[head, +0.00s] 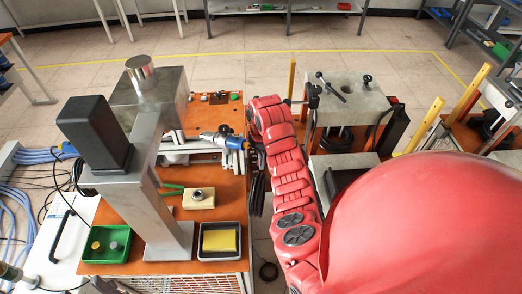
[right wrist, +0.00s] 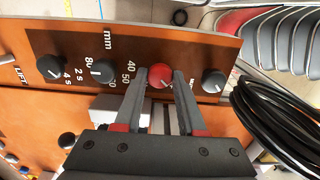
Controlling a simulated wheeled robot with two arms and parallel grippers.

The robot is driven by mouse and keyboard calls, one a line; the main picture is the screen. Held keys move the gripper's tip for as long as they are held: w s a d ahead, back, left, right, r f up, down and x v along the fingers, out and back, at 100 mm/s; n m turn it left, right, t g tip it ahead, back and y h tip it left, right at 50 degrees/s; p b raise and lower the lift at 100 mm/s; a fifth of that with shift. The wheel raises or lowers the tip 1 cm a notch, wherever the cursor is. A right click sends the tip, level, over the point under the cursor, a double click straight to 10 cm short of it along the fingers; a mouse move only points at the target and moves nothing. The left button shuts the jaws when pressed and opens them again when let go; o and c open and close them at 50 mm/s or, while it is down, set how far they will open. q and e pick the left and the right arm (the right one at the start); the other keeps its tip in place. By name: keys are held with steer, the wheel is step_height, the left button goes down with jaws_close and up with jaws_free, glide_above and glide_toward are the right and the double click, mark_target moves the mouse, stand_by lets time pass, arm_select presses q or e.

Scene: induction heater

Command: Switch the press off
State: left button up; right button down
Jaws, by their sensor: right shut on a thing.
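In the right wrist view, a round red knob (right wrist: 160,72) sits on a dark brown control panel (right wrist: 130,45) among black knobs. My right gripper (right wrist: 160,79) has its two grey fingers on either side of the red knob and is shut on it. Part of the knob's base is hidden. In the head view, my red right arm reaches forward beside the orange work table (head: 222,190); the red knob cannot be made out there. My left gripper cannot be identified in either view.
The panel carries black knobs to the left (right wrist: 48,66), nearer left (right wrist: 102,72) and right (right wrist: 214,81) of the red one. Black cables (right wrist: 275,115) hang at the right. A grey metal column (head: 150,190), a green tray (head: 108,245) and a tray with a yellow block (head: 222,254) stand on the table.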

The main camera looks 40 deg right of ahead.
steer(key=c, duration=0.5)
jaws_free()
steer(key=shift+r, duration=0.1)
step_height(320, 180, up, 17)
steer(key=p, duration=0.9)
steer(key=shift+r, duration=0.15)
